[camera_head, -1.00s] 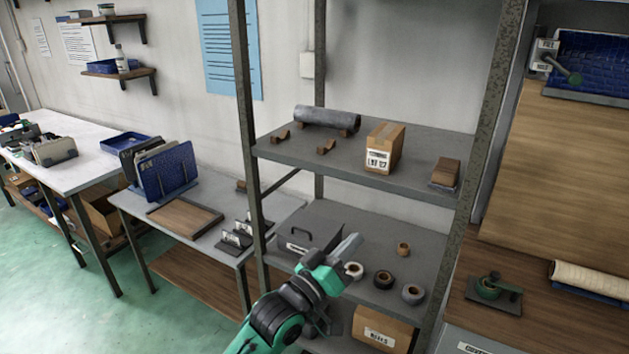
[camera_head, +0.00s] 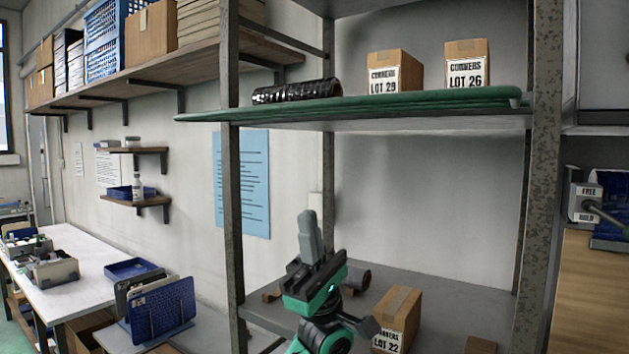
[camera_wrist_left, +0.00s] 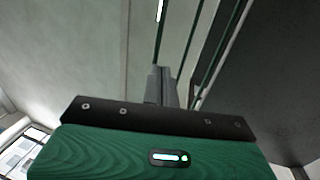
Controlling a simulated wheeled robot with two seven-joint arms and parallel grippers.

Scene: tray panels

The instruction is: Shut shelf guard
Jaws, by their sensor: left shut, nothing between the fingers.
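The shelf guard, seen as a long thin green panel (camera_head: 350,107), lies nearly flat along the front of the upper shelf in the head view. Its left end sticks out past the left post. My left gripper (camera_head: 308,232) points upward, below the panel and apart from it, in front of the shelf unit. Its fingers are shut and empty. In the left wrist view the shut fingers (camera_wrist_left: 161,85) point up between thin green edges, which may be the guard's. My right gripper is in neither view.
Boxes marked LOT 29 (camera_head: 394,72) and LOT 26 (camera_head: 467,65) and a black roll (camera_head: 297,91) stand on the upper shelf. A LOT 22 box (camera_head: 397,318) is on the shelf below. Metal posts (camera_head: 232,190) (camera_head: 541,190) flank the bay.

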